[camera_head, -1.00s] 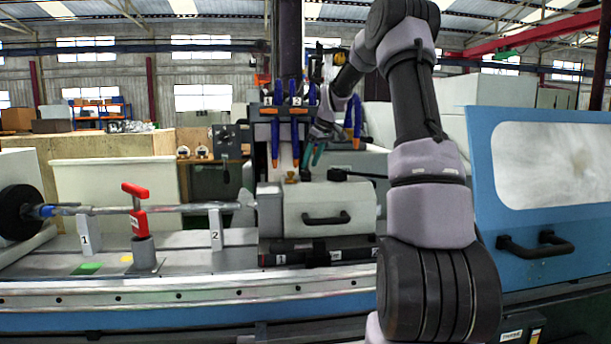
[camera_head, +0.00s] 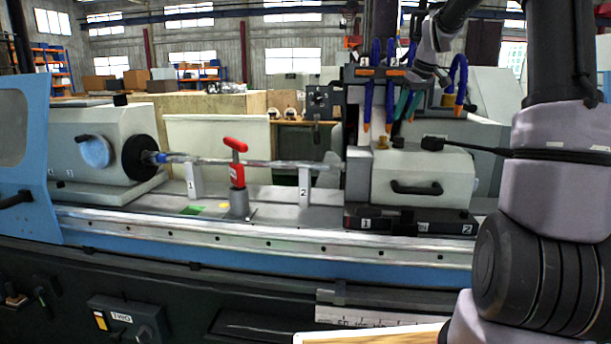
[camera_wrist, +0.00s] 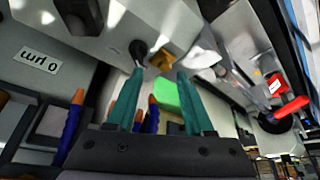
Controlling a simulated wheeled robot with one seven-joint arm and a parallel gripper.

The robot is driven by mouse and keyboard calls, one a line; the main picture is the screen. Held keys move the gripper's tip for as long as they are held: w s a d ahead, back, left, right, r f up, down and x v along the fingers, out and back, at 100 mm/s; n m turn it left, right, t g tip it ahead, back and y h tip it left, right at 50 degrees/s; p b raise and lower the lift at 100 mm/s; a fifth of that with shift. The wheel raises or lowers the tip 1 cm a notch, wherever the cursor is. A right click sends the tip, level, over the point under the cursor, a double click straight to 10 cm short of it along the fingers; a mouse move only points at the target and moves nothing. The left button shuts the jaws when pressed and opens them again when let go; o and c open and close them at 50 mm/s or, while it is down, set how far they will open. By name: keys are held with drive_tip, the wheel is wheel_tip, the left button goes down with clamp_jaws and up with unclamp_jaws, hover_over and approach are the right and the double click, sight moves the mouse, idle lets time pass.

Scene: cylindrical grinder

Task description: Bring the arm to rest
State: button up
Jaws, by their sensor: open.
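My arm (camera_head: 556,160) stands at the right of the head view and reaches up and back. My gripper (camera_head: 405,104) hangs above the light-grey block with a black handle (camera_head: 425,182), beside the blue coolant hoses (camera_head: 375,95). The fingertips lie in front of a black knob (camera_wrist: 139,48) and a brass fitting (camera_wrist: 160,58). Whether they touch anything cannot be told.
A long shaft (camera_head: 255,163) lies along the grinder bed near numbered supports 1 (camera_head: 193,182) and 2 (camera_head: 305,187). A red-handled tool (camera_head: 236,175) stands upright in front of it. A blue door (camera_head: 28,160) is at the left. The orange-tipped hoses are close around my gripper.

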drive_tip(key=s+a+r+m+t, duration=0.1)
drive_tip(key=s+a+r+m, duration=0.2)
drive_tip(key=s, duration=0.7)
drive_tip(key=s+a+r+m, duration=0.1)
drive_tip(key=s+a+r, duration=0.3)
drive_tip(key=s, duration=0.5)
drive_tip(key=s+a+f+m, duration=0.1)
drive_tip(key=s+f+m, duration=0.1)
drive_tip(key=s, duration=0.6)
drive_tip(key=s+a+f+m+t, duration=0.1)
drive_tip(key=s+a+f+m, duration=0.1)
drive_tip(key=s, duration=0.7)
drive_tip(key=shift+m+t, duration=0.3)
drive_tip(key=shift+m, duration=0.1)
